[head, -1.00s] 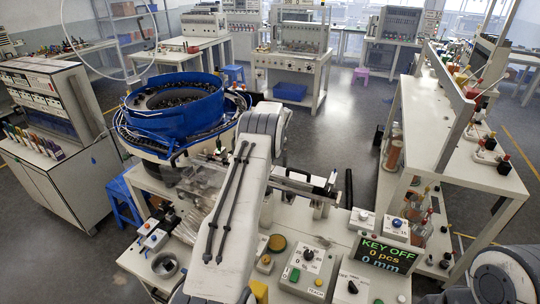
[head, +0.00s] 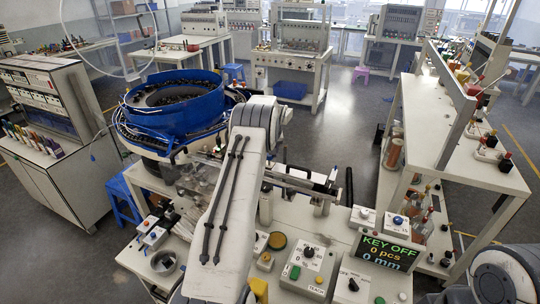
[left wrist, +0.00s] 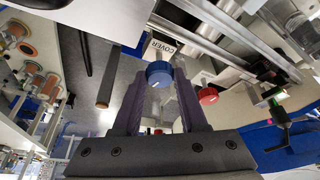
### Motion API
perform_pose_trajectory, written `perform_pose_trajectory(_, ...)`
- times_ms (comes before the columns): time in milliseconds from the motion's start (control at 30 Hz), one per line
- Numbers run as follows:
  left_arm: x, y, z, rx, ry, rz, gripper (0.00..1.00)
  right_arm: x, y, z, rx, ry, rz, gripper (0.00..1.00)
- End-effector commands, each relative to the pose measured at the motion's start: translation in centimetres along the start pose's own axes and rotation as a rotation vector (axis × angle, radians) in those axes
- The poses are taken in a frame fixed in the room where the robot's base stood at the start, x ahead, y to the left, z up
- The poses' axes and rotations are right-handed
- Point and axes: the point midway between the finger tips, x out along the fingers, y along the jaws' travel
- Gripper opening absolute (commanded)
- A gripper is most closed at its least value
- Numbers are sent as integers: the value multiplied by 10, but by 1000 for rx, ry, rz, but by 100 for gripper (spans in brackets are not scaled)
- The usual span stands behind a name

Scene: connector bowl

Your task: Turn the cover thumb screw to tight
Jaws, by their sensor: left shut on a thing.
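The cover thumb screw is a blue round knob (left wrist: 159,73) with a small white mark, beside a white label reading COVER (left wrist: 158,48) in the left wrist view. My left gripper (left wrist: 160,76) has its two dark fingers on either side of this knob and is shut on it. A red knob (left wrist: 207,96) sits to the right, outside the fingers. In the head view my left arm hides the gripper and the blue knob. My right gripper does not show.
A blue bowl feeder (head: 178,103) stands behind my left arm. A display (head: 386,252) reads KEY OFF, 0 pcs, 0 mm. A control box with a dark dial (head: 308,268) stands on the bench. Metal rails (left wrist: 262,50) run near the knob.

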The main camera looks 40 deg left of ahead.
Motion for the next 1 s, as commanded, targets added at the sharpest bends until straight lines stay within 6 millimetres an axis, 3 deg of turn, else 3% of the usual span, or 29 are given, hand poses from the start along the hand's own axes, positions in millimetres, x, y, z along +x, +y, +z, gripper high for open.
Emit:
perform_pose_trajectory(667,2,-6,-2,585,4,245,0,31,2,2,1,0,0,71)
perform_pose_trajectory(1000,0,-8,-5,859,3,357,0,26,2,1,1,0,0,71)
